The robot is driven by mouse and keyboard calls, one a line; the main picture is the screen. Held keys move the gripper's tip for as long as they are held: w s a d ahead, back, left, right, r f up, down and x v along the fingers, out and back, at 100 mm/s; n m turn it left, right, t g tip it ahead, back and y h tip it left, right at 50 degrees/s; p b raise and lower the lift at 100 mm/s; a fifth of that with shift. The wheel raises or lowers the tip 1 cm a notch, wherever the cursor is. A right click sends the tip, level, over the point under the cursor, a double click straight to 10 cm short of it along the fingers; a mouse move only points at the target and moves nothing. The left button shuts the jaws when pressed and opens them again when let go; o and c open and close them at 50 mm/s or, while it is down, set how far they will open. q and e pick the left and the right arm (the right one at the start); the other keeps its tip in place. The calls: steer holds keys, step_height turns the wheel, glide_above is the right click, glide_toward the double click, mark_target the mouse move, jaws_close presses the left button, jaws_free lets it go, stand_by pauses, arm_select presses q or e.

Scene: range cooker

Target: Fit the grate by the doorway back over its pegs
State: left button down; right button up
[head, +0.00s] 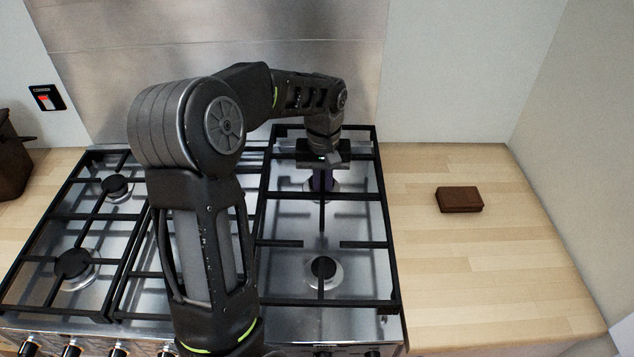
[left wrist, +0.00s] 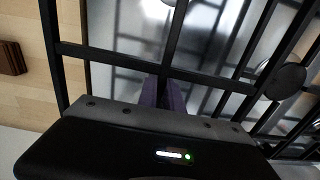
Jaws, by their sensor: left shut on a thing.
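The right-hand black grate (head: 387,235) is over the right side of the steel hob. Its back edge shows higher in the picture than the back edges of the other grates, so it appears raised or shifted there. My left gripper (head: 322,181) points down at its back half and is shut on one of its bars. In the left wrist view, the purple fingers (left wrist: 171,96) are at a bar of this grate (left wrist: 110,55). The pegs are not discernible. No doorway shows in either view. My right gripper is not in view.
Other black grates (head: 50,217) cover the left and middle of the hob. A front burner (head: 323,270) shows under the right grate. A brown block (head: 459,199) lies on the right wooden counter (head: 480,270), otherwise clear. The steel splashback (head: 320,60) stands behind.

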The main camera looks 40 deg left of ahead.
arm_select(q)
steer(key=shift+w+r, duration=0.1)
steer(key=shift+w, duration=0.15)
steer(key=shift+s+a, duration=0.1)
steer(key=shift+a, duration=0.05)
steer(key=shift+f, duration=0.2)
step_height(320, 180, down, 3)
steer(key=b, duration=0.2)
steer(key=shift+f+b, duration=0.15)
steer(key=shift+b, duration=0.25)
steer(key=shift+f+b, duration=1.15)
steer(key=shift+f, duration=0.5)
steer(key=shift+f+b, duration=0.35)
steer(key=shift+f, duration=0.15)
steer(key=c, duration=1.4)
jaws_free()
steer(key=shift+c, duration=0.2)
